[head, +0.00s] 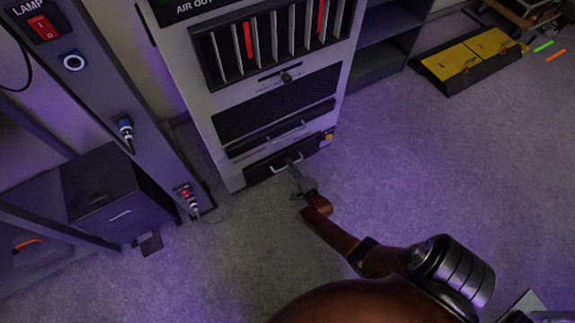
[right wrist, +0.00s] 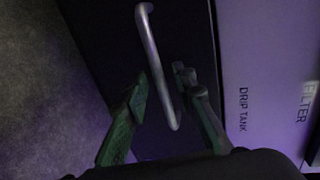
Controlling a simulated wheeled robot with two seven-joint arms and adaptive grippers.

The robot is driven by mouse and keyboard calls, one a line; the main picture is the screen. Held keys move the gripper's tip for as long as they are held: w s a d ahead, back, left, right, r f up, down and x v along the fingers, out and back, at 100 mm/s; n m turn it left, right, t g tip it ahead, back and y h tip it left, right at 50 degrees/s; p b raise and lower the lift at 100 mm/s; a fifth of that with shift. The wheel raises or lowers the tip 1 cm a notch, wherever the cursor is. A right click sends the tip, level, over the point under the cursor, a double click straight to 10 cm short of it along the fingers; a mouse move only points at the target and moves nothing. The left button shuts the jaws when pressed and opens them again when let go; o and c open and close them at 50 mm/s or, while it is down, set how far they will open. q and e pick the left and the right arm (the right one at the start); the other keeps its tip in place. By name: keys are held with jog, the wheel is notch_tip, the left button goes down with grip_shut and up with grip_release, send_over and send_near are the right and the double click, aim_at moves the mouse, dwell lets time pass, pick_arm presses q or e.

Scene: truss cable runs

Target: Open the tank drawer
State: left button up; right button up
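The tank drawer (head: 262,171) is the low black front at the foot of the grey cabinet (head: 202,62). It looks shut, level with the cabinet face. Its pale bar handle (head: 287,167) also shows in the right wrist view (right wrist: 151,45), beside the printed words DRIP TANK. My right gripper (head: 295,172) is at the handle, reaching in from the front. In the right wrist view its two green-grey fingers (right wrist: 163,78) stand apart, one on each side of the bar's lower part, with visible gaps. My left gripper is not in view.
A second black panel with a handle (head: 280,134) sits just above the drawer. A grey post (head: 110,95) with a lamp switch and plugged cables stands left, beside a black box (head: 115,195). A yellow-lidded case (head: 470,55) lies far right. Floor before the cabinet is clear.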

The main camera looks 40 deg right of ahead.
jog(key=shift+w, duration=0.2)
grip_shut()
dwell(0.6)
